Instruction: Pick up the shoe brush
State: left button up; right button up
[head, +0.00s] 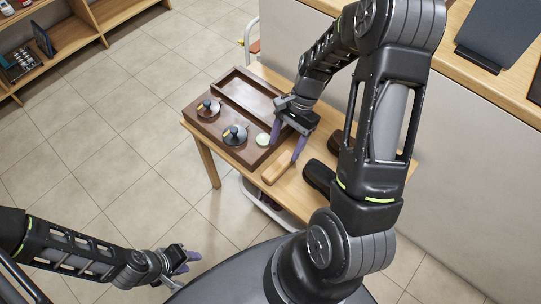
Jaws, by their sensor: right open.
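The shoe brush (277,169), a light wooden block, lies on the wooden table near its front edge, beside the dark brown tray. My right gripper (287,142) is open, with its purple fingers spread and pointing down towards the brush. One fingertip is close to the brush's far end; whether it touches cannot be told. Nothing shows between the fingers. My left gripper (188,260) is low at the lower left, over the floor and away from the table; its finger gap is unclear.
The dark brown tray (204,127) has an empty long compartment at the back. Two round dark tins with knobs (208,107) (235,134) and a pale green disc (263,139) are on it. Black shoes (319,176) stand right of the brush. A wall borders the table behind.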

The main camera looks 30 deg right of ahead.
aim_at(279, 164)
jog(key=shift+s, duration=0.15)
jog(key=shift+x, duration=1.3)
jog(key=x, duration=0.4)
jog(key=shift+s+a+f, duration=0.1)
jog(key=shift+s+f, duration=0.1)
jog(key=shift+a+f, duration=0.1)
jog(key=shift+f, duration=0.2)
jog(key=shift+f+b, duration=0.25)
jog(key=shift+b, duration=0.15)
jog(key=shift+c, duration=0.4)
grip_shut()
